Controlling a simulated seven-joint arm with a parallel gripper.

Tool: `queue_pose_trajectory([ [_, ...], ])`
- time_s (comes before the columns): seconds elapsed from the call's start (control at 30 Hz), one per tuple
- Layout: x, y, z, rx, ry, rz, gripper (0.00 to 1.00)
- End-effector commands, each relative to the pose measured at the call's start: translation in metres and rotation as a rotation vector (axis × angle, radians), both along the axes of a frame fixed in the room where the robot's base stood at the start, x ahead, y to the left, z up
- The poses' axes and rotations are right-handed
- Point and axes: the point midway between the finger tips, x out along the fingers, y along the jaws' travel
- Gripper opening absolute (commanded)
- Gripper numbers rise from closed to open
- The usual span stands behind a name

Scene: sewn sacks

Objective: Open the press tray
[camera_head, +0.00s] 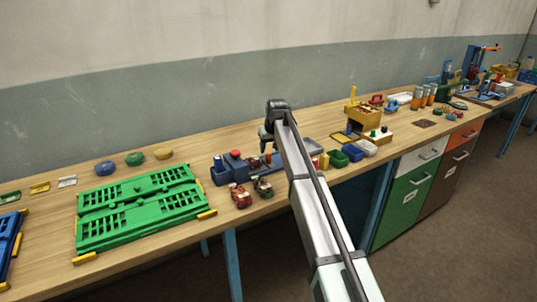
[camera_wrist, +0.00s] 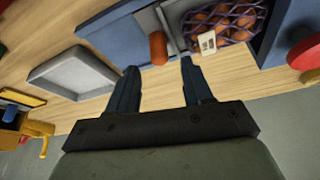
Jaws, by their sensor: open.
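The blue press (camera_head: 222,178) stands mid-table in the head view, just left of my gripper (camera_head: 268,141). In the wrist view its blue body (camera_wrist: 120,30) fills the top. An orange cylindrical handle (camera_wrist: 158,48) sticks out beside a grey plate (camera_wrist: 172,18). A purple net sack with brown contents (camera_wrist: 235,22) lies in the blue frame beside the plate. My gripper (camera_wrist: 158,66) is open, its two dark fingers apart, with the handle's end in line with the gap between the tips. I cannot tell whether they touch.
A shallow grey tray (camera_wrist: 72,80) lies on the wood left of the fingers. A red knob (camera_wrist: 304,56) is at the right. In the head view, two filled net sacks (camera_head: 240,196) (camera_head: 263,187) sit before the press, and a green rack (camera_head: 140,212) lies left.

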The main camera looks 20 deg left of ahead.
Motion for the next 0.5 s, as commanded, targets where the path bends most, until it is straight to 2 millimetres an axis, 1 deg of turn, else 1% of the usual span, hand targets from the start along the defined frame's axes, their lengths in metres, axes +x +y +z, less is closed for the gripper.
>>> queue_pose_trajectory([
  [0.03,0.003,0.002,-0.008,-0.001,0.002,0.000,0.50],
  [0.1,0.006,0.004,-0.018,-0.001,0.002,0.000,0.50],
  [0.2,0.010,0.006,-0.028,-0.001,0.001,0.000,0.50],
  [0.33,0.013,0.008,-0.038,-0.001,0.001,0.000,0.50],
  [0.5,0.015,0.009,-0.042,-0.001,0.001,0.000,0.50],
])
